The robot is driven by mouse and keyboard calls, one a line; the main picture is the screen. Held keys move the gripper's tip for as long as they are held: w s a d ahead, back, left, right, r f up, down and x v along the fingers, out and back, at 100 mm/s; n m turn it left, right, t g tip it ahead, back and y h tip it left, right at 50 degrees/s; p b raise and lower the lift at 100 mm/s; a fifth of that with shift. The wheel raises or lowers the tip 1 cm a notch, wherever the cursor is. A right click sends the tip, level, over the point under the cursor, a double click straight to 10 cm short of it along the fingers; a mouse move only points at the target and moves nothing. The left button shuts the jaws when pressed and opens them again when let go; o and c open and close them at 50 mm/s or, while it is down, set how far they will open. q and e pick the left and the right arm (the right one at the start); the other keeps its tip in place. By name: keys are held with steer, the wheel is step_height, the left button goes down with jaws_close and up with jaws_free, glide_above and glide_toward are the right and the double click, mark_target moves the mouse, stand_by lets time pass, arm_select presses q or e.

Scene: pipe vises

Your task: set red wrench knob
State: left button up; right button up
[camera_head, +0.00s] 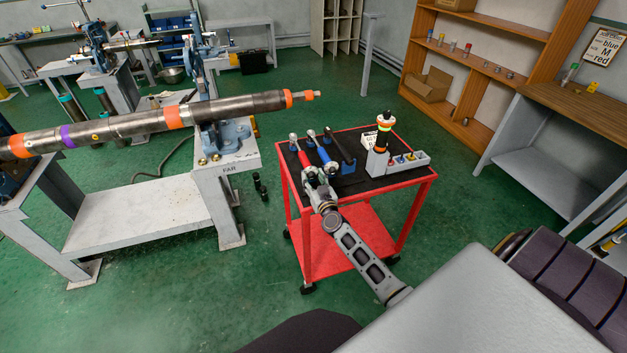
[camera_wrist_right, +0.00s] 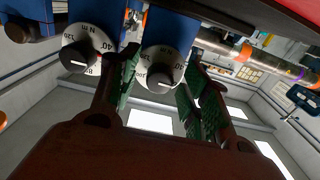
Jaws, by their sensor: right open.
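The red wrench (camera_head: 304,158) lies at the left of a row on the black top of a red cart, its near end partly hidden by my right gripper. My right gripper (camera_head: 315,178) is at the near edge of the cart, by that end. In the wrist view my right gripper (camera_wrist_right: 160,95) is open, its green-padded fingers on either side of a dark knob (camera_wrist_right: 160,79) on a white dial under a blue block. By its place in the row this looks like the red wrench's knob. Contact cannot be told. My left gripper is not in view.
A blue wrench (camera_head: 327,158) and a dark one (camera_head: 345,158) lie just right of the red one. Another knob (camera_wrist_right: 76,57) is close beside my fingers. A long pipe (camera_head: 130,124) sits in vises at left.

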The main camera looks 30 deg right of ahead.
steer(key=c, duration=1)
jaws_close()
steer(key=shift+m, duration=3.1)
steer(key=o, duration=1)
jaws_free()
steer(key=shift+s+a, duration=0.1)
steer(key=shift+s, duration=0.1)
